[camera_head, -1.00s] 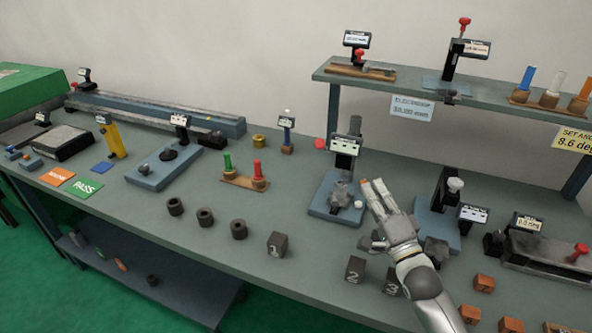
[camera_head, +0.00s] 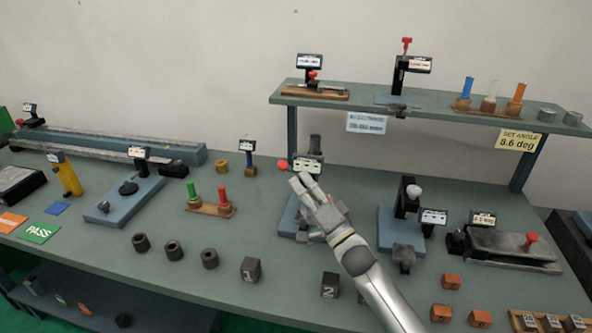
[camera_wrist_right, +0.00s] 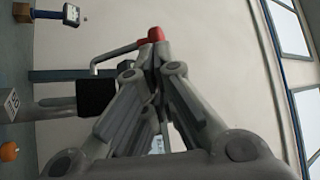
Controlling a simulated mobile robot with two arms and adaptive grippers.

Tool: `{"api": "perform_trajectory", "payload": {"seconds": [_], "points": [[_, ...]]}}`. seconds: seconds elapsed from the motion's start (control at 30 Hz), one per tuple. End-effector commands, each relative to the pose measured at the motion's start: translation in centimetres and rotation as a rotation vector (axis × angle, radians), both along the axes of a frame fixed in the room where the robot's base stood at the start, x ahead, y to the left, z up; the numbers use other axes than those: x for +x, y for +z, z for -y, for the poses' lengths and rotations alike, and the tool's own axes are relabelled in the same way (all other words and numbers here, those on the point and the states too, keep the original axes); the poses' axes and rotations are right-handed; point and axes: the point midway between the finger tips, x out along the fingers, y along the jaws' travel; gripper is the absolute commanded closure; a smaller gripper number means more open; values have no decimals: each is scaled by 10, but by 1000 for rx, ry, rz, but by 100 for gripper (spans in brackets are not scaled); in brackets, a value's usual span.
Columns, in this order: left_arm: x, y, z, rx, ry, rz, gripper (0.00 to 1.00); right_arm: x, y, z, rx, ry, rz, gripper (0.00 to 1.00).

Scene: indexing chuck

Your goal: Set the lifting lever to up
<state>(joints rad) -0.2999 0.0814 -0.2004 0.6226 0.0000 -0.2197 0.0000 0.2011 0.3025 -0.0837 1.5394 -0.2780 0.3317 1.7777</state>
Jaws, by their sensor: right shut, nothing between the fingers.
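The chuck device stands on a blue base (camera_head: 288,216) in the middle of the table, with a small display (camera_head: 308,163) at its back. A red ball knob (camera_head: 283,166) shows just left of this display. In the right wrist view, a bent grey rod (camera_wrist_right: 112,58) runs to a red knob (camera_wrist_right: 157,34), which I take to be the lifting lever. My right gripper (camera_head: 302,180) is shut and empty, in front of the device and covering part of it. In the wrist view its fingertips (camera_wrist_right: 154,48) appear beside the red knob; contact is unclear. My left gripper is out of view.
Numbered dark blocks (camera_head: 250,270) and black rings (camera_head: 174,250) lie along the front. A peg stand (camera_head: 208,208) is to the left, another blue-based device (camera_head: 402,238) to the right. A raised shelf (camera_head: 440,108) stands behind.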

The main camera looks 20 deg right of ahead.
Motion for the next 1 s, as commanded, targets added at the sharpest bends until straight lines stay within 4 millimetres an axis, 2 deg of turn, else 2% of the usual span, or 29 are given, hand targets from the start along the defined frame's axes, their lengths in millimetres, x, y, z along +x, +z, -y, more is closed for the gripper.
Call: {"api": "perform_trajectory", "payload": {"seconds": [0.03, 0.23, 0.67, 1.0], "points": [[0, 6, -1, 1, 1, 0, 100, 7, 6, -2, 1, 0, 0, 100], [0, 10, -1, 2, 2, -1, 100, 23, 11, -7, 1, -1, -1, 100], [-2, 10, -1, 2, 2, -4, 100, 26, 12, -7, 1, 0, -1, 100], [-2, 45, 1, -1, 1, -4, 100, 31, 26, -4, 44, -1, -68, 100]]}}
